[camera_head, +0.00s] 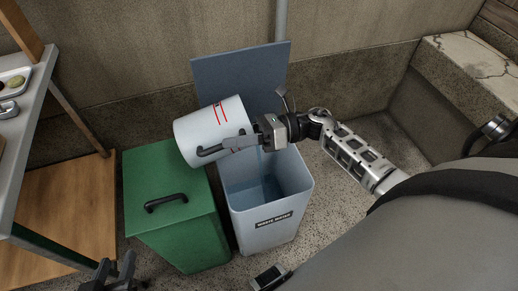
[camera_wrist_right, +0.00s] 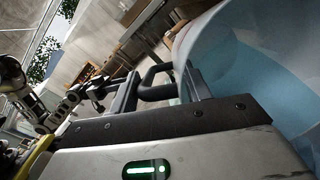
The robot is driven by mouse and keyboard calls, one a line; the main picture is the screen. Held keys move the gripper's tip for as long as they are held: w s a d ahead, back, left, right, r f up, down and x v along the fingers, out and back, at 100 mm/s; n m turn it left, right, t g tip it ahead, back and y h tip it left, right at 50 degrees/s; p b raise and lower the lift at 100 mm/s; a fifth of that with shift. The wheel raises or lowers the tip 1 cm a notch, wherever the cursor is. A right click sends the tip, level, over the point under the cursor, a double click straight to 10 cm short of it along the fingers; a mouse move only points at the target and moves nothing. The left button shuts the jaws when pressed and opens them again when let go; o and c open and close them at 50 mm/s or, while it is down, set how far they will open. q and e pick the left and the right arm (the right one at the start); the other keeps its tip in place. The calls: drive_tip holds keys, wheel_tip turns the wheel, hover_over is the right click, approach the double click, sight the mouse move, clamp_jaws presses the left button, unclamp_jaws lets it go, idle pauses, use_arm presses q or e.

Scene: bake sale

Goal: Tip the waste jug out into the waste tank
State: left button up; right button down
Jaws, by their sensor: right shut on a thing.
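The waste jug (camera_head: 212,128) is a white cylinder with red marks, held tilted far over at the left side of the waste tank's opening. The waste tank (camera_head: 268,222) is a pale blue-grey open bin with a dark label, its lid (camera_head: 240,78) raised behind. Bluish water shows inside the tank. My right gripper (camera_head: 236,143) is shut on the jug's dark handle (camera_head: 208,151). The handle also shows in the right wrist view (camera_wrist_right: 158,85), beside the jug's pale wall (camera_wrist_right: 235,60). My left gripper (camera_head: 114,273) is low at the left, fingers apart and empty.
A closed green bin (camera_head: 165,205) with a black handle stands directly left of the tank. A table (camera_head: 30,120) with a tray is at the far left. A wall is behind, and a stone ledge (camera_head: 465,60) is at the right.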

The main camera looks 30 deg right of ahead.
use_arm(q)
drive_tip(key=shift+w+d+f+b, duration=0.1)
drive_tip(key=shift+f+b, duration=0.4)
drive_tip(key=shift+f, duration=0.05)
use_arm(e)
drive_tip(key=shift+d+f, duration=0.15)
drive_tip(key=shift+d, duration=0.05)
